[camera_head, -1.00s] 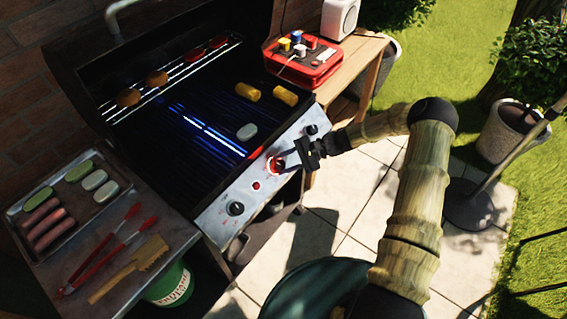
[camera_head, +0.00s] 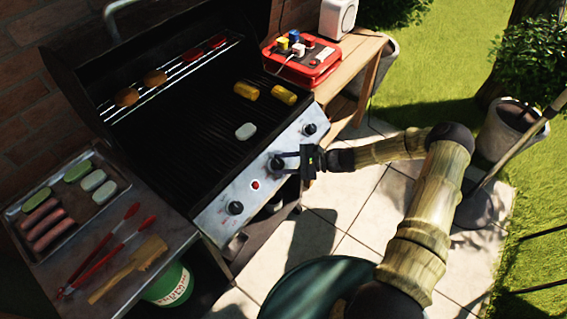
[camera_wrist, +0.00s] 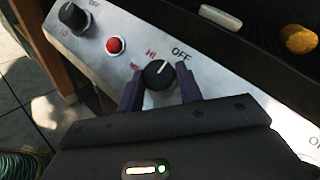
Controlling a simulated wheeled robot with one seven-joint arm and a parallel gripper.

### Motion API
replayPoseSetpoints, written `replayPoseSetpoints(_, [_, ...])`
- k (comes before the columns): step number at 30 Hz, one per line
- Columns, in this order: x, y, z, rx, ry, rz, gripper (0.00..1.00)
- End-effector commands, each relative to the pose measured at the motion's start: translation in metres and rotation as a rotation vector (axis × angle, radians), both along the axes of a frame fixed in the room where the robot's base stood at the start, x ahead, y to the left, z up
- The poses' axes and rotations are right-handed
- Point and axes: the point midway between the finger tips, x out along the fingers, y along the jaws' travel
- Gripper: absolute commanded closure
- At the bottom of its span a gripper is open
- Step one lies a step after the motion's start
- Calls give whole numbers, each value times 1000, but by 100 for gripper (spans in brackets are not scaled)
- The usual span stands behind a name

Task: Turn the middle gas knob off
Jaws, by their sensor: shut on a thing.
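The middle gas knob (camera_head: 276,163) is black and sits on the silver front panel of the grill (camera_head: 222,204). My gripper (camera_head: 289,161) is at this knob, with its arm reaching in from the right. In the wrist view, my gripper's two dark fingers (camera_wrist: 159,86) are on either side of the middle knob (camera_wrist: 158,74), shut on it. The knob's white pointer line tilts up and right, between the HI and OFF labels and toward OFF. No flame shows under the grate.
A left knob (camera_head: 235,208) and a right knob (camera_head: 310,129) flank it. A red button (camera_head: 255,184) lies between the left and middle knobs. Food lies on the grate. A tray (camera_head: 108,211), tongs (camera_head: 105,250) and a brush (camera_head: 128,270) lie on the left shelf.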

Motion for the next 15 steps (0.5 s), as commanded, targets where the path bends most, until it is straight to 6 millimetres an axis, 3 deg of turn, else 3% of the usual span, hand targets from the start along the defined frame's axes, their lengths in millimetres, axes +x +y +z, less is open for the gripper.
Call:
replayPoseSetpoints(3, [1, -2, -1, -4, 0, -3, 87])
replayPoseSetpoints(4, [1, -2, -1, -4, 0, -3, 62])
replayPoseSetpoints(7, [1, -1, -1, -4, -1, -2, 43])
replayPoseSetpoints(15, [0, -1, 0, -2, -1, 0, 43])
